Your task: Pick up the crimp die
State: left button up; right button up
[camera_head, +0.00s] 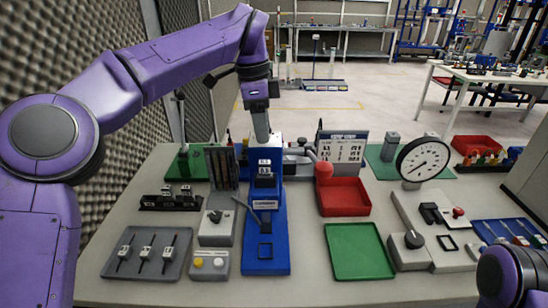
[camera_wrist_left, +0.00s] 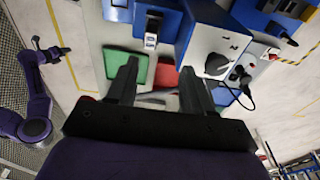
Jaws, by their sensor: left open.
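A small dark block with white labels, which looks like the crimp die (camera_head: 264,168), sits upright in the upper part of the blue press (camera_head: 266,235). In the left wrist view a white-labelled block (camera_wrist_left: 151,40) shows ahead of the fingers against blue; I cannot tell for sure that it is the same one. My left gripper (camera_head: 262,128) points down just above the press, its fingers close over the block in the picture. In the left wrist view the jaws (camera_wrist_left: 158,90) are apart with nothing between them. My right gripper is out of view.
A black rack (camera_head: 171,201) with labelled blocks stands left of the press. A grey tray (camera_head: 116,268) with several tools lies front left. Red (camera_head: 344,198) and green (camera_head: 358,252) trays lie right of the press. A round dial gauge (camera_head: 423,160) stands farther right.

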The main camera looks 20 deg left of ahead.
aim_at(264, 162)
pick_arm(q)
jog(key=s+f, duration=0.2)
jog(key=f, duration=0.2)
jog(key=shift+s+d+f, duration=0.15)
jog(key=shift+s+d, duration=0.05)
jog(key=shift+s, duration=0.2)
jog(key=f, duration=0.2)
jog(key=w+f+p, duration=0.1)
jog(key=f, duration=0.1)
jog(key=w+f, duration=0.1)
jog(key=shift+d+f, duration=0.15)
jog(key=shift+f, duration=0.25)
jog(key=shift+s+r, duration=0.2)
jog(key=shift+s, duration=0.3)
jog(key=c, duration=0.5)
grip_shut()
jog(key=shift+w, duration=0.1)
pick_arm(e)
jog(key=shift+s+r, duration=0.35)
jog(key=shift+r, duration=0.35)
